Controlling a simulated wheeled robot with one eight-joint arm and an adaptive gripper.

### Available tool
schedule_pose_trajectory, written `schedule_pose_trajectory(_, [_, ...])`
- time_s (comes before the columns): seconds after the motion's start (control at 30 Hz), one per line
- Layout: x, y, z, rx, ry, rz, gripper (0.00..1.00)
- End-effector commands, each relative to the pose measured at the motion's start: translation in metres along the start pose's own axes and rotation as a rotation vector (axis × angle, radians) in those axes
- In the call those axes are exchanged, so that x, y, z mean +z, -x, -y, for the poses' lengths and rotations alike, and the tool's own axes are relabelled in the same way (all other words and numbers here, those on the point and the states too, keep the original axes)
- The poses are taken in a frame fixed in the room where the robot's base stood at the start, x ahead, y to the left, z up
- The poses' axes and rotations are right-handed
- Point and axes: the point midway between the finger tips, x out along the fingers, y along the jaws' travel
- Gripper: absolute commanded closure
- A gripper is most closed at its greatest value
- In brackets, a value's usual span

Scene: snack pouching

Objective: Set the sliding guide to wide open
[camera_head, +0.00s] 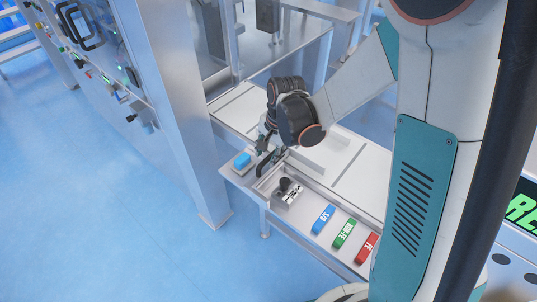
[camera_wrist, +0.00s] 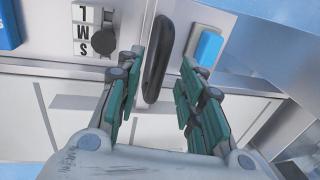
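My gripper (camera_head: 266,146) is over the left end of the work table in the head view. In the wrist view its teal fingers (camera_wrist: 170,72) are spread apart. A long black handle (camera_wrist: 158,58) shows between them, with visible gaps to the right finger; I cannot tell whether it touches the left finger. The black handle also shows in the head view (camera_head: 266,164), partly under the gripper. It appears to be the grip of the sliding guide; the rest of the guide cannot be clearly made out.
A selector with a black knob (camera_wrist: 104,41) and S, M, L marks (camera_wrist: 82,31) is on the other side. Blue (camera_head: 323,219), green (camera_head: 344,234) and red (camera_head: 367,248) labelled pieces lie along the table's front. A metal post (camera_head: 180,110) stands left.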

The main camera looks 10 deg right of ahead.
Motion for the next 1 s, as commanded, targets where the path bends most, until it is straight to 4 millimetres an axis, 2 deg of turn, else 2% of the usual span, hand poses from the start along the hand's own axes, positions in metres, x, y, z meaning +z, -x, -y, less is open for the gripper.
schedule_pose_trajectory(0.53, [0.001, 0.087, 0.000, 0.000, 0.001, 0.002, 0.65])
schedule_pose_trajectory(0.7, [0.001, 0.101, 0.000, 0.000, 0.001, 0.002, 0.65])
schedule_pose_trajectory(1.0, [0.001, 0.105, 0.000, 0.000, 0.001, 0.002, 0.65])
